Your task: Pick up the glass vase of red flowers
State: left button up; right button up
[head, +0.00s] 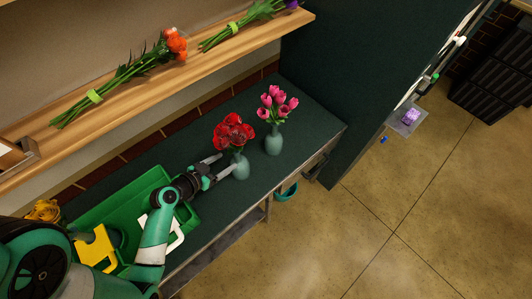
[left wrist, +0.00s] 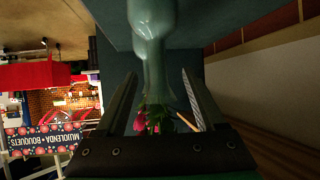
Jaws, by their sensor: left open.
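The greenish glass vase (head: 240,168) of red flowers (head: 233,132) stands upright on the dark green counter in the head view. My left gripper (head: 226,163) is open beside it, with its fingers reaching toward the vase's neck from the left. In the left wrist view a pale green vase (left wrist: 150,50) appears upside down, its neck lined up between the open fingers. Pinkish-red blooms show low between the fingers there; which bunch they belong to I cannot tell. Whether the fingers touch the glass is unclear. My right gripper is in neither view.
A similar vase (head: 273,143) of pink tulips stands close behind, to the right. A green crate (head: 95,216) sits on the counter at left under my arm. A wooden shelf (head: 205,62) with loose bouquets runs above. The counter's front edge (head: 230,222) is near.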

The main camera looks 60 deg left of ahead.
aim_at(243, 157)
pick_arm(q)
jog(key=x, duration=0.5)
jog(key=shift+w+f, duration=0.15)
jog(key=shift+f, duration=0.3)
jog(key=x, duration=0.2)
jog(key=b+x, duration=0.1)
jog(key=x, duration=0.2)
jog(key=shift+d+f, duration=0.15)
jog(key=shift+f, duration=0.15)
grip_shut()
jog(key=shift+r, duration=0.15)
dwell(0.5)
